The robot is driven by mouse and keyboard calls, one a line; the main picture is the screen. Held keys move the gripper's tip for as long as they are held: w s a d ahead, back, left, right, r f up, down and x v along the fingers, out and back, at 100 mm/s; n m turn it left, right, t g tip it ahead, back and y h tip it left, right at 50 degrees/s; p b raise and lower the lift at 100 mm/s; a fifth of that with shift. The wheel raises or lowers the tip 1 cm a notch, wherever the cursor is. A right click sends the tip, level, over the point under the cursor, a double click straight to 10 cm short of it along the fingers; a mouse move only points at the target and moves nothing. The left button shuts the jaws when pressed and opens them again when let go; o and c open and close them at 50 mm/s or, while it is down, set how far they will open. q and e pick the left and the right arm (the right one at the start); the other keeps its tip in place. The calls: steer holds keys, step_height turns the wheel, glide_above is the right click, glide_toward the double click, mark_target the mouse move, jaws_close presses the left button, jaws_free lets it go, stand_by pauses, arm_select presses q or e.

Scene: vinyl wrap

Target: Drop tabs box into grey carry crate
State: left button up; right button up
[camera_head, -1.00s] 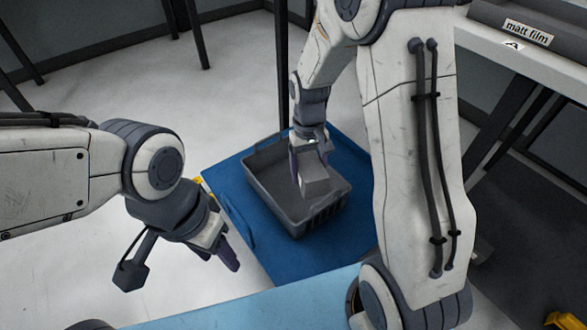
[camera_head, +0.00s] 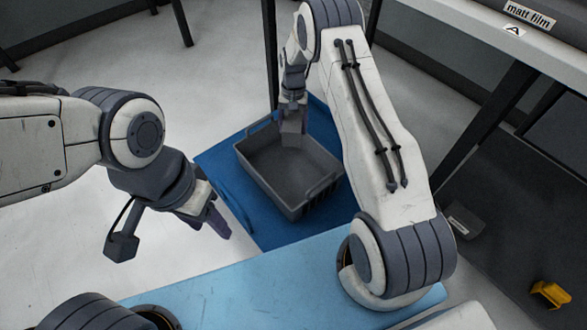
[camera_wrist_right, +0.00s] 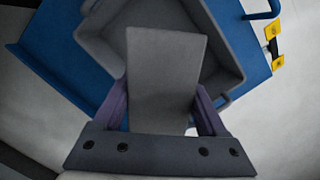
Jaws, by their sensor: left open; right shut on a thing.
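The tabs box (camera_wrist_right: 164,72) is a plain grey block held between the purple fingers of my right gripper, as the right wrist view shows. The grey carry crate (camera_head: 302,206) sits on a blue surface in the middle of the head view, and its visible inside looks empty. My right gripper (camera_head: 292,128) is shut on the box at the crate's far side. In the right wrist view the crate (camera_wrist_right: 217,76) lies behind the box, which hides part of it. Exact height over the crate cannot be told. My left gripper (camera_head: 213,216) is open and empty, left of the crate.
The blue platform (camera_head: 228,184) under the crate has a blue handle and yellow clips at its edge in the wrist view. A shelf with a "matt film" label (camera_head: 530,14) stands at the upper right. A yellow object (camera_head: 549,294) lies at the lower right.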

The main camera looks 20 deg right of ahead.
mark_target(293, 116)
step_height(293, 116, down, 6)
steer(key=b, duration=0.5)
steer(key=o, duration=1.5)
steer(key=r+p, duration=0.1)
steer(key=r, duration=0.2)
steer(key=r+p, duration=0.1)
steer(key=r, duration=0.2)
steer(key=w+r+p, duration=0.1)
steer(key=r, duration=0.2)
steer(key=shift+d+r+p, duration=0.2)
steer(key=shift+r+p, duration=0.15)
steer(key=shift+r, duration=0.05)
steer(key=shift+w+r, duration=0.1)
steer(key=shift+r, duration=0.25)
